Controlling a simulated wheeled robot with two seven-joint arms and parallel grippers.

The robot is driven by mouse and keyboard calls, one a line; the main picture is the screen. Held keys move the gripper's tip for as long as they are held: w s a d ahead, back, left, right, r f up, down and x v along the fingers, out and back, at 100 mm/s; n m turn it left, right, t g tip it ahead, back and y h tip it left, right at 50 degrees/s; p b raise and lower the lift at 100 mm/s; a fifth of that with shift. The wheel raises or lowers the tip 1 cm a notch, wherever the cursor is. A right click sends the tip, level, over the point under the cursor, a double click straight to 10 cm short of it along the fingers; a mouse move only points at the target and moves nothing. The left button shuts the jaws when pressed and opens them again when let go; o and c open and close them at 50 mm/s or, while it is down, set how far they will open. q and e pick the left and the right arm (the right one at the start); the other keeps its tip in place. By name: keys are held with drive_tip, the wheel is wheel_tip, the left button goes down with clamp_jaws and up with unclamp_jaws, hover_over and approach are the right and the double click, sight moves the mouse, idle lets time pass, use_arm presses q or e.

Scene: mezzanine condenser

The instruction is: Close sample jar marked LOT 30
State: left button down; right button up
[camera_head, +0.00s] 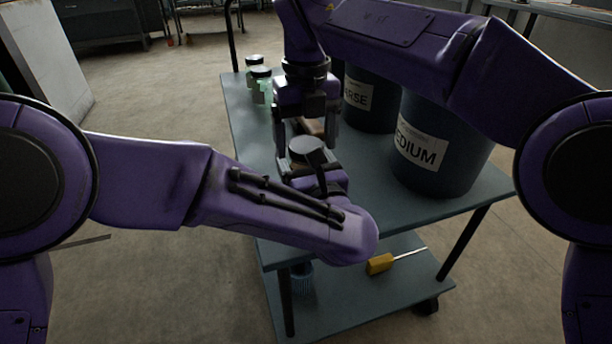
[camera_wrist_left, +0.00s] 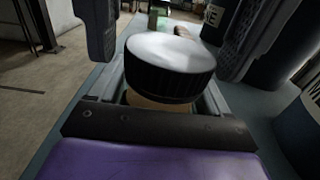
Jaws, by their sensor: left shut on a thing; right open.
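A sample jar with a black ribbed lid and grey top (camera_wrist_left: 168,62) stands in my left gripper (camera_wrist_left: 165,98). Its tan body shows just under the lid. My left gripper is shut around the body, below the lid. The lid also shows in the head view (camera_head: 306,147). My right gripper (camera_head: 306,143) comes down from above and is open. Its two fingers stand apart on either side above the lid in the left wrist view, with no clear contact. The lid sits on the jar; I cannot tell how tightly. No LOT 30 marking is visible.
The grey cart top (camera_head: 240,125) holds greenish jars with black lids (camera_head: 259,84) at the back left. Dark drums marked MEDIUM (camera_head: 440,150) and, partly hidden, "ARSE" (camera_head: 370,100) stand right. A yellow-handled tool (camera_head: 381,264) lies on the lower shelf.

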drive_tip(key=c, duration=1.1)
drive_tip(key=o, duration=1.2)
wheel_tip(320, 180, up, 8)
drive_tip(key=shift+f, duration=0.2)
use_arm(q)
unclamp_jaws()
drive_tip(key=shift+s, duration=0.1)
